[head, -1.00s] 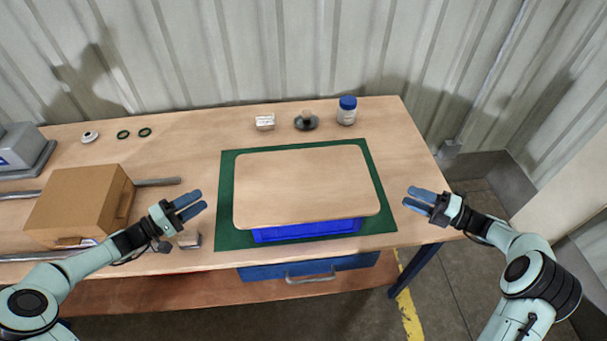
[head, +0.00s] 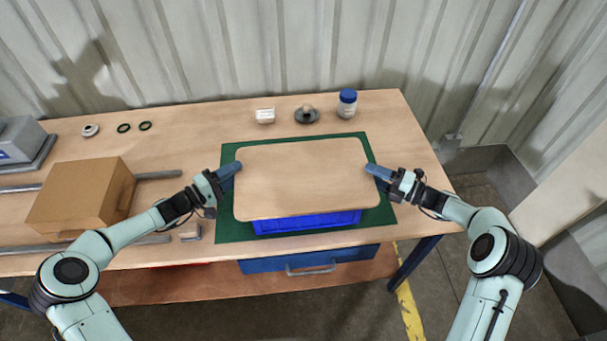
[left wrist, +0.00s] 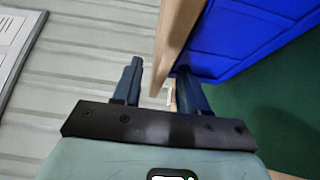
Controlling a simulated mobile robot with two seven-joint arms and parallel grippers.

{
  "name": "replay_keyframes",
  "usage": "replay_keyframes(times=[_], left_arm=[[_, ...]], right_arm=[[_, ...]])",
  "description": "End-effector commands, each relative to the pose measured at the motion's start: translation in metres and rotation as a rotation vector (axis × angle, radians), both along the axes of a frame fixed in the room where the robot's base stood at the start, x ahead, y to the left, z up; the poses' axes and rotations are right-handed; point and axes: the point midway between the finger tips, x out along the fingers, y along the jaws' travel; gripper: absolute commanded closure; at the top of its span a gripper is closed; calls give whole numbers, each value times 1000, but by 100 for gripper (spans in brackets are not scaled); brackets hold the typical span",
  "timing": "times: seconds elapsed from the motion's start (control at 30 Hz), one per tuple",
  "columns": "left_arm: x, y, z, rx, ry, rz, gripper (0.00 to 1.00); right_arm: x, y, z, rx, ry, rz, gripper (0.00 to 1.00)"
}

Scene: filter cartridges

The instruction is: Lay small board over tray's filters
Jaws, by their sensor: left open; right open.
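The small board (head: 305,178), pale wood with rounded corners, lies flat on top of the blue tray (head: 308,223). Only the tray's front wall shows in the head view; any filters inside are hidden. My left gripper (head: 232,169) is at the board's left edge. In the left wrist view its open fingers (left wrist: 160,90) stand on either side of the board's edge (left wrist: 176,40), with the blue tray (left wrist: 240,35) beyond to the right. My right gripper (head: 376,172) is open at the board's right edge; whether its fingers straddle the edge is unclear.
The tray stands on a green mat (head: 228,225). A cardboard box (head: 80,195) and metal rails are at the left.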

Motion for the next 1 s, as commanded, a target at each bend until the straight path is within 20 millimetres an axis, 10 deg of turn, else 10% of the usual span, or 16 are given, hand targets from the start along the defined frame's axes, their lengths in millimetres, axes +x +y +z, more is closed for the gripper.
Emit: replay_keyframes(times=[0.47, 0.6, 1.0], left_arm=[[7, -9, 0, -1, 1, 0, 57], [7, -9, 0, -1, 1, 0, 100], [8, -9, 2, -2, -2, -1, 100]], right_arm=[[6, 10, 0, 0, -1, -1, 57], [6, 10, 0, 1, 0, -1, 100], [6, 10, 3, 1, -4, 0, 100]])
